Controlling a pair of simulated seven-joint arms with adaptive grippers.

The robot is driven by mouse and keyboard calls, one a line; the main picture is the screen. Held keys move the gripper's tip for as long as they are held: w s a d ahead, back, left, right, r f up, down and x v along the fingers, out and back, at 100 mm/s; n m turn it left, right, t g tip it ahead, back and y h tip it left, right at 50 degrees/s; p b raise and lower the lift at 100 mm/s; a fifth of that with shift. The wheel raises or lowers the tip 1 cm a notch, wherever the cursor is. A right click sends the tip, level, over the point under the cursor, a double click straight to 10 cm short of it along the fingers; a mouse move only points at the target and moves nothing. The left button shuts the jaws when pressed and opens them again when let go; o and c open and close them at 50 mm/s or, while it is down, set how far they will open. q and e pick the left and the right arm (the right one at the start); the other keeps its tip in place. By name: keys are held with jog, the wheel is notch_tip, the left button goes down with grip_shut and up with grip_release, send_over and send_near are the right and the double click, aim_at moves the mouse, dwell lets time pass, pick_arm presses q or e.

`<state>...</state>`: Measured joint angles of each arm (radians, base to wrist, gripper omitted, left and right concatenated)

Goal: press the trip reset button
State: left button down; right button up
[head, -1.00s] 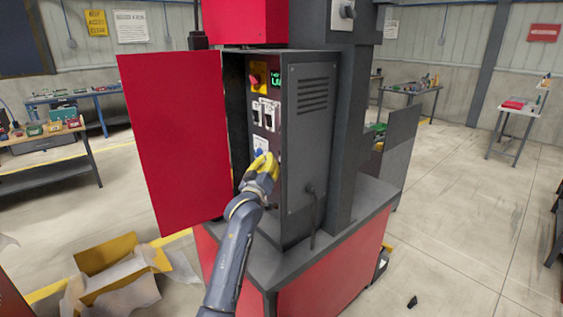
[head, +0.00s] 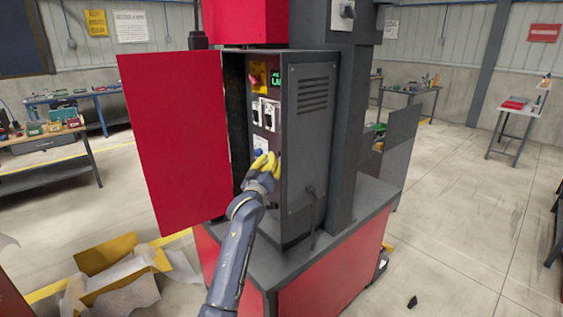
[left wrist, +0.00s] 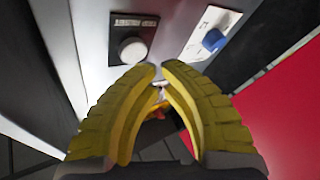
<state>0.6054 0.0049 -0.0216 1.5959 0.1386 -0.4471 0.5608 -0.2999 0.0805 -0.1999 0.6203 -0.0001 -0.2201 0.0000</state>
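An open control cabinet has a panel with two round buttons low on it. In the left wrist view, a white button (left wrist: 132,50) sits on a black label plate, and a blue button (left wrist: 213,40) sits on a white plate to its right. I cannot read which is the trip reset. The blue button also shows in the head view (head: 258,152), just above my gripper; the white one is hidden there. My left gripper (head: 266,158) is at the panel, its yellow fingertips (left wrist: 161,68) nearly together and empty, just below and right of the white button in the wrist view. Contact is not visible. My right gripper is out of view.
The red cabinet door (head: 175,140) stands open on the left. Above the buttons are a red-and-yellow rotary switch (head: 256,77), black switches (head: 264,114) and a green-lit display (head: 276,78). A grey ledge (head: 262,262) lies below. An open cardboard box (head: 110,265) is on the floor.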

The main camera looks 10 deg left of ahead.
pick_arm(q)
jog(key=shift+w+d, duration=0.15)
jog(key=shift+w, duration=0.05)
dwell(0.7)
jog(key=shift+w+d, duration=0.1)
jog(key=shift+w, duration=0.05)
dwell(0.7)
jog(key=shift+w+d+r, duration=0.2)
jog(key=shift+r, duration=0.1)
dwell(0.5)
jog(key=shift+w+d+f, duration=0.2)
jog(key=shift+w+f, duration=0.1)
jog(key=shift+w, duration=0.1)
jog(key=shift+s+d, duration=0.1)
jog(key=shift+s+f, duration=0.1)
jog(key=shift+f, duration=0.05)
jog(key=shift+v, duration=0.75)
